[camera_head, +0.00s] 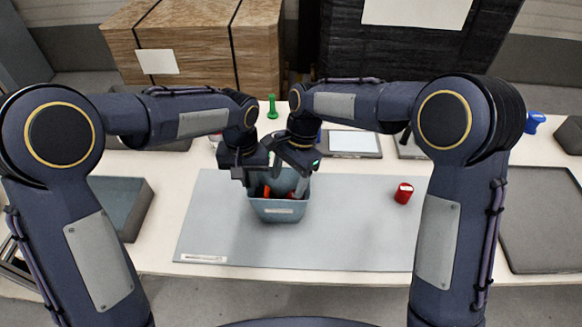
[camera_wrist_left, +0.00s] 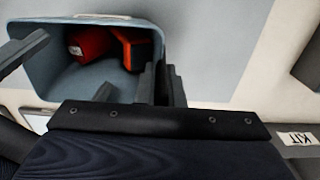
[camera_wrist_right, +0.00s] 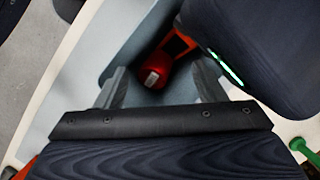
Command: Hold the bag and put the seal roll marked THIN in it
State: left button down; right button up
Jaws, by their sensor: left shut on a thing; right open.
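The blue-grey bag (camera_head: 279,212) stands open and upright on the grey mat. My left gripper (camera_head: 246,178) is shut on its rim; its fingers also show at the bag's edge in the left wrist view (camera_wrist_left: 155,82). A red roll (camera_wrist_left: 90,43) with a white label lies inside beside an orange-red object (camera_wrist_left: 137,48). My right gripper (camera_wrist_right: 160,85) is open and empty above the bag's mouth, with the red roll (camera_wrist_right: 155,72) apart below it. Another red roll (camera_head: 403,193) stands on the mat to the right. The writing on both rolls is too small to read.
The mat (camera_head: 345,235) is clear around the right-hand roll. A dark tray (camera_head: 541,215) is at the right, a grey box (camera_head: 121,205) at the left.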

jog(key=v, duration=1.1)
jog(key=shift+r, duration=0.35)
pick_arm(q)
jog(key=c, duration=1.5)
grip_release()
pick_arm(e)
jog(key=shift+w, duration=0.1)
